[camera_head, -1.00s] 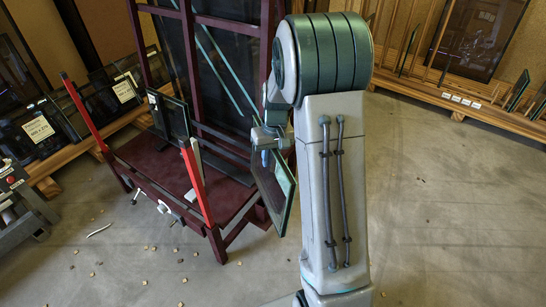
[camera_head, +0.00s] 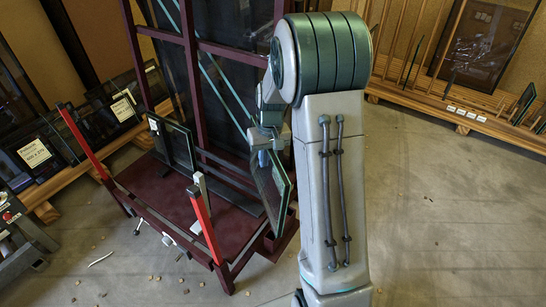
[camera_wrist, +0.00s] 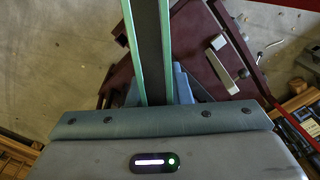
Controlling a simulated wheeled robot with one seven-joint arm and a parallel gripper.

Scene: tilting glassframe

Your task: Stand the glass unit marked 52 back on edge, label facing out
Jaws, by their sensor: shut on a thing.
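My gripper (camera_head: 266,145) is shut on a glass unit (camera_head: 268,188), a dark pane with pale green edges that hangs steeply, slightly tilted. In the wrist view the unit's two green edges and dark spacer (camera_wrist: 152,45) run up between the fingers (camera_wrist: 155,92). No number is readable on it from here. Its lower end is by the right side of the dark red rack (camera_head: 225,225); I cannot tell whether they touch. Another small glass unit (camera_head: 178,148) stands on edge on the rack with a pale label at its upper left.
Red posts (camera_head: 207,222) and (camera_head: 84,142) rise at the rack's front. Large panes lean on its back frame (camera_head: 190,60). Labelled units (camera_head: 35,153) stand in wooden racking at left. Small debris lies on the floor (camera_head: 130,275); floor at right is clear.

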